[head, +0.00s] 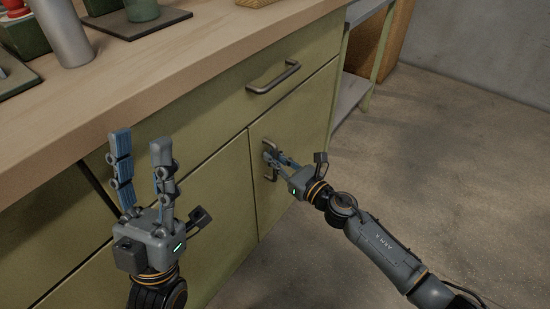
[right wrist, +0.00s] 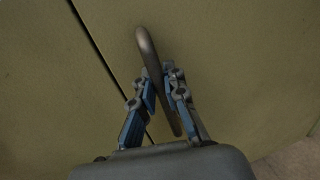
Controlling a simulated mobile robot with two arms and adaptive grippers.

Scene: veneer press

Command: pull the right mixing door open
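The right mixing door (head: 296,124) is a green cabinet door below a drawer, and it looks shut, flush with the cabinet front. Its grey bar handle (head: 269,173) stands upright near the door's left edge, partly hidden by my right gripper (head: 270,153). In the right wrist view the handle (right wrist: 148,50) runs between the two fingertips of my right gripper (right wrist: 162,88), which are closed in on both sides of it. My left gripper (head: 140,140) is open and empty, fingers upward, in front of the left part of the cabinet.
A drawer (head: 230,110) with a bar handle (head: 273,77) sits above the door. The wooden worktop (head: 190,55) holds a grey cylinder (head: 63,30) and a green container (head: 141,9). A shelf rack (head: 352,95) stands right of the cabinet. The concrete floor (head: 450,150) at right is clear.

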